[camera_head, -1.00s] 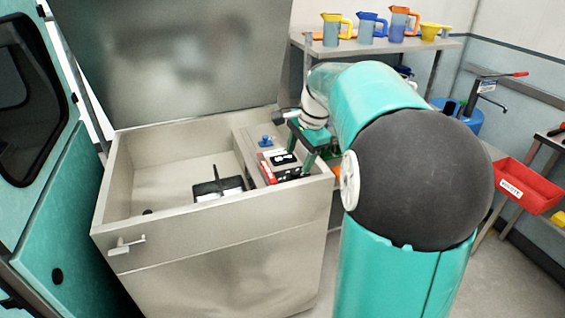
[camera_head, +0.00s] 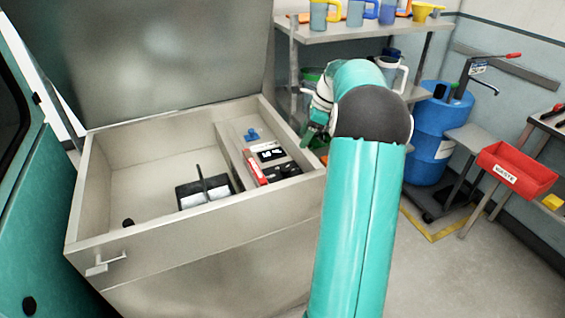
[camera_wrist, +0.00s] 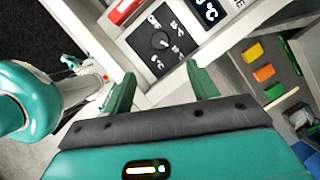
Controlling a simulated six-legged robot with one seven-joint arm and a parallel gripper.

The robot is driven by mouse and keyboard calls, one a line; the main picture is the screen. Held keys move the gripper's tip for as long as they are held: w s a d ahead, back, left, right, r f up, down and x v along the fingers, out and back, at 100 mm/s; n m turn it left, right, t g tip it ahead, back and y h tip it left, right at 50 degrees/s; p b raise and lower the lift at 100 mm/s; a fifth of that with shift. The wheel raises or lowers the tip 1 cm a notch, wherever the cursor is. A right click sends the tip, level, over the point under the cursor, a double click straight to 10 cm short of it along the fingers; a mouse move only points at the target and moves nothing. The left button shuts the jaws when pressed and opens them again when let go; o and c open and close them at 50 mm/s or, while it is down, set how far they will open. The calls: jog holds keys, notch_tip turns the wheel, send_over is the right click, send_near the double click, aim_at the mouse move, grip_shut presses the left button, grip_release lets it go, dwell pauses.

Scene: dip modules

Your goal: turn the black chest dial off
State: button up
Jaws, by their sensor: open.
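The black chest dial (camera_wrist: 161,41) is a round knob on a black panel with white markings in the wrist view. In the head view its black panel (camera_head: 283,171) sits on the right ledge inside the open metal chest (camera_head: 190,238); the knob's setting is too small to read there. My gripper (camera_wrist: 162,86) is open and empty, its two green fingers pointing toward the dial panel, with the dial beyond the fingertips. In the head view my gripper (camera_head: 312,138) is just outside the chest's right wall, apart from the dial and partly hidden by my arm.
A temperature display (camera_wrist: 207,10) sits beside the dial panel. A red object (camera_head: 255,168) and a blue knob (camera_head: 252,135) are on the ledge. A black divided holder (camera_head: 203,190) lies in the chest. A shelf with jugs (camera_head: 355,30) stands behind; a blue barrel (camera_head: 440,130) stands right.

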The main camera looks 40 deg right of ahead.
aim_at(286, 168)
jog(key=x, duration=1.4)
jog(key=shift+w+a, duration=0.1)
jog(key=shift+c, duration=0.2)
jog(key=c, duration=0.9)
